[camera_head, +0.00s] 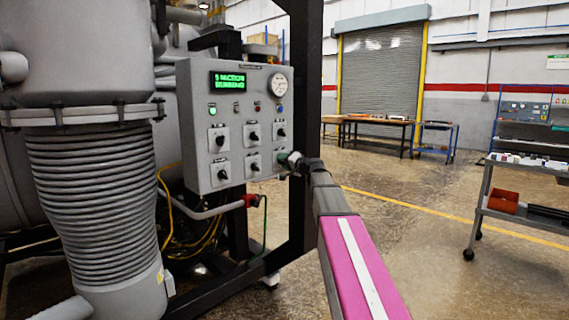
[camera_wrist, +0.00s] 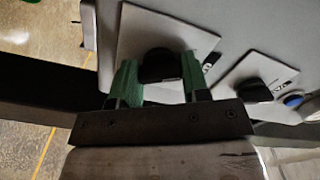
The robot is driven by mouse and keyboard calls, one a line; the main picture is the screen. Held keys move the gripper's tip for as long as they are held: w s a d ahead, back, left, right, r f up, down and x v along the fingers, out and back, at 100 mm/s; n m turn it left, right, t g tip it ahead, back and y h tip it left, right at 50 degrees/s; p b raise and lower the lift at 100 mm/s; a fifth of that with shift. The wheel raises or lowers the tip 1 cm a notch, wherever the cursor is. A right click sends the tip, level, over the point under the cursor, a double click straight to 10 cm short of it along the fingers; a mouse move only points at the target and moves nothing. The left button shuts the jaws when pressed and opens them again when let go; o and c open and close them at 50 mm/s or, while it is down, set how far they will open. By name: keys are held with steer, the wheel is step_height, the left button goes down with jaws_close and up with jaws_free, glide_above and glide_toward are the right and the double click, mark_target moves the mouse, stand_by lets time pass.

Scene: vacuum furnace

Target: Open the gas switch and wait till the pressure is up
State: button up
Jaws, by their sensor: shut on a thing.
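The grey control panel (camera_head: 233,120) has two rows of black rotary switches on white plates. My gripper (camera_head: 288,159) is at the lower right switch and hides most of it in the head view. In the wrist view, the green fingers of my gripper (camera_wrist: 158,78) are on both sides of this black switch knob (camera_wrist: 159,64) and shut on it. The plate's lettering is too small to read. The round white pressure gauge (camera_head: 278,85) is at the panel's upper right; its reading is too small to tell. A display (camera_head: 229,81) shows green text.
The upper right switch (camera_wrist: 254,90) and a blue button (camera_wrist: 293,99) are close by in the wrist view. A black frame post (camera_head: 303,120) stands right of the panel. A shelf cart (camera_head: 515,160) is at the right. The floor between is clear.

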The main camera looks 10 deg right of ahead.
steer(key=m, duration=1.1)
steer(key=shift+m, duration=0.4)
stand_by(0.6)
steer(key=o, duration=0.9)
steer(key=v, duration=1.1)
